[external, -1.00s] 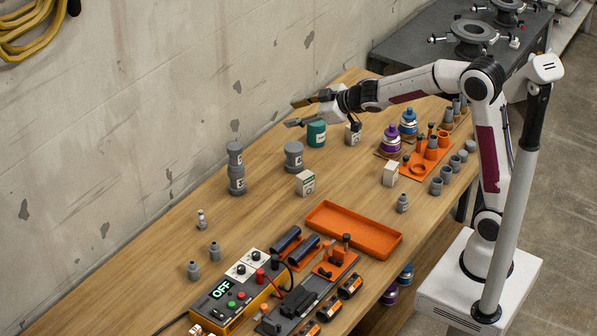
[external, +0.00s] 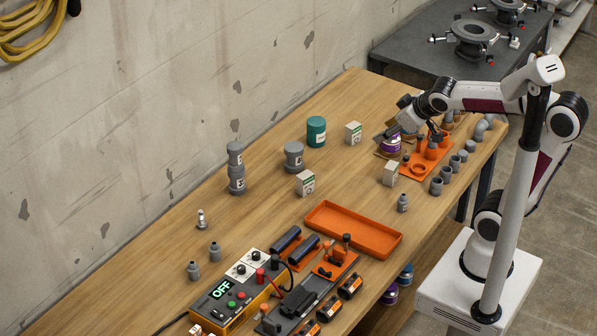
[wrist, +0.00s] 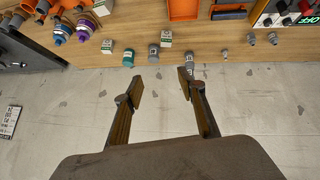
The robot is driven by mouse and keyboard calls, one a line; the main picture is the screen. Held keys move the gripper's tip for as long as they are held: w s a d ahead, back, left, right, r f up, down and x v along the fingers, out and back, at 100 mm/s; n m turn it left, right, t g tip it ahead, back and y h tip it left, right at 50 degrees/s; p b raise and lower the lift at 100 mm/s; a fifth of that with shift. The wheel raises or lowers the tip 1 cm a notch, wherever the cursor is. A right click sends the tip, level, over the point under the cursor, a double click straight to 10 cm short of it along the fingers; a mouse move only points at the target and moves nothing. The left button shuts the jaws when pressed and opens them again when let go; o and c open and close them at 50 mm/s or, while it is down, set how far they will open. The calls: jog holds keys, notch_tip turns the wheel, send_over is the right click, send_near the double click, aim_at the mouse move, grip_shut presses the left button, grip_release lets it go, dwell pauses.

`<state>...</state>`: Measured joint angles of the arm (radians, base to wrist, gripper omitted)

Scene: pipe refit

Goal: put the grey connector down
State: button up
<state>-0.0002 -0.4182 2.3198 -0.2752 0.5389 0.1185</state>
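Small grey connectors stand upright on the bench: one (external: 193,270) and another (external: 214,251) at the near left, and one (external: 403,203) right of the orange tray (external: 325,240). Which one the task means cannot be told. Grey fittings (external: 447,173) line the right edge beside an orange rack (external: 415,166).
A green can (external: 316,131), white boxes (external: 305,183), a grey stack (external: 236,170) and a single grey piece (external: 293,156) stand mid-bench. A power supply (external: 230,299) reading OFF is at the front. The wall (wrist: 60,110) bounds the bench. Bare wood lies along the left.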

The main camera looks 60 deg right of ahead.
jog(key=s+a+f+g+y, duration=0.1)
jog(key=s+a+f, duration=0.1)
jog(key=s, duration=0.5)
jog(key=s+a+f+g, duration=0.1)
jog(key=s+f, duration=0.1)
jog(key=s, duration=0.6)
jog(key=shift+s+a+f+m+g+y, duration=0.3)
jog(key=shift+a+f+m+y, duration=0.05)
jog(key=shift+m+y, duration=0.05)
jog(key=o, duration=1.7)
jog(key=shift+d+f, duration=0.1)
jog(key=shift+d, duration=0.1)
jog(key=w+d+f+m+g, duration=0.2)
jog(key=w+d+f+m, duration=0.1)
jog(key=w+d+m, duration=0.2)
jog(key=w+d+f+m+g, duration=0.1)
jog(key=w+d+f+m, duration=0.2)
jog(key=w+d+m, duration=0.2)
jog(key=w+d+f+m+g, duration=0.2)
jog(key=w+d+f+m, duration=0.2)
jog(key=m, duration=0.4)
jog(key=shift+w+d+g, duration=0.15)
jog(key=shift+w+d, duration=0.1)
jog(key=shift+d, duration=0.35)
jog(key=shift+w+d+g, duration=0.15)
jog(key=shift+w+d, duration=0.1)
jog(key=shift+d, duration=0.3)
